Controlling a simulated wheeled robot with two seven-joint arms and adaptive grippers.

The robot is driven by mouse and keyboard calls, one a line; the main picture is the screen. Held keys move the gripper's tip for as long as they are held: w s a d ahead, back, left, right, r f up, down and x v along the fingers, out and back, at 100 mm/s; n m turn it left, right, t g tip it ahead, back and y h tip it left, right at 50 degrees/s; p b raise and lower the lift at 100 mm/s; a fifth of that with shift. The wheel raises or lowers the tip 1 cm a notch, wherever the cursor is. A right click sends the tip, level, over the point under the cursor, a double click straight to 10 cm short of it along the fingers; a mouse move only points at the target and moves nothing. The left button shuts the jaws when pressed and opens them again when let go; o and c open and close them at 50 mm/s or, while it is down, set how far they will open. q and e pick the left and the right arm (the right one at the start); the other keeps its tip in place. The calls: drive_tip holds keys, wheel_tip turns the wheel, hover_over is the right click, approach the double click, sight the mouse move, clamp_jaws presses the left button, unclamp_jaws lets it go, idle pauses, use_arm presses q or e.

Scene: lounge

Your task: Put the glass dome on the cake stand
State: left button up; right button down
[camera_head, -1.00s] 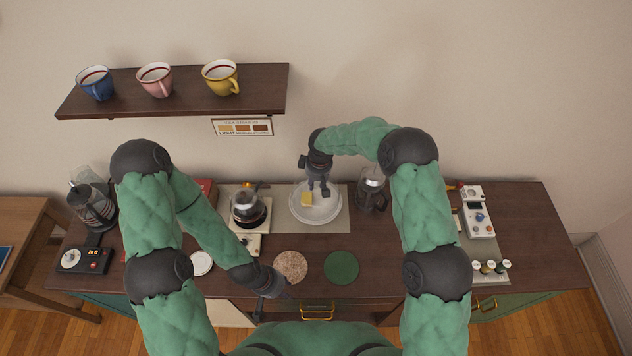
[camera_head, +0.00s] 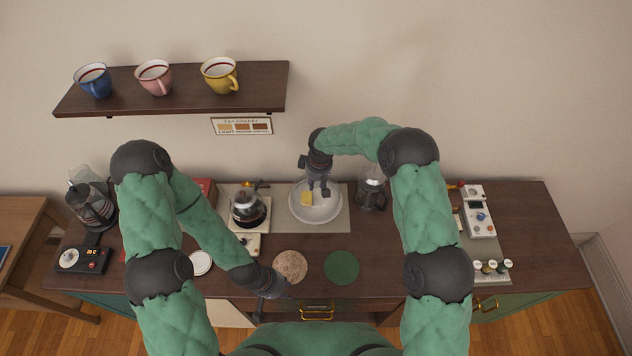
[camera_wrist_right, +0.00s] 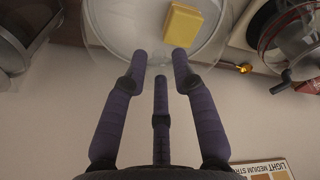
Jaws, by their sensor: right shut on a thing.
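The pale round cake stand (camera_head: 331,215) stands on a light mat at the back middle of the counter, with a yellow block of cake (camera_head: 306,199) on it. My right gripper (camera_head: 320,190) is above the stand, shut on the clear glass dome (camera_wrist_right: 120,35) from above. The dome is hard to make out in the head view; in the wrist view its round outline surrounds the yellow cake (camera_wrist_right: 182,25). I cannot tell whether its rim touches the stand. My left gripper (camera_head: 262,306) is low by the counter's front edge, its fingers too dark to read.
A glass coffee pot (camera_head: 248,207) is left of the stand and a French press (camera_head: 371,190) is close on its right. A cork disc (camera_head: 290,266) and green disc (camera_head: 341,267) lie in front. A shelf (camera_head: 180,92) with cups hangs above left.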

drive_tip(key=c, duration=0.9)
unclamp_jaws()
drive_tip(key=r, duration=0.4)
drive_tip(key=s+r, duration=0.1)
drive_tip(key=r, duration=0.3)
drive_tip(key=d+r, duration=0.1)
drive_tip(key=r, duration=0.3)
drive_tip(key=shift+s, duration=0.15)
use_arm(q)
drive_tip(key=shift+s, duration=0.1)
use_arm(e)
drive_tip(key=shift+f, duration=0.1)
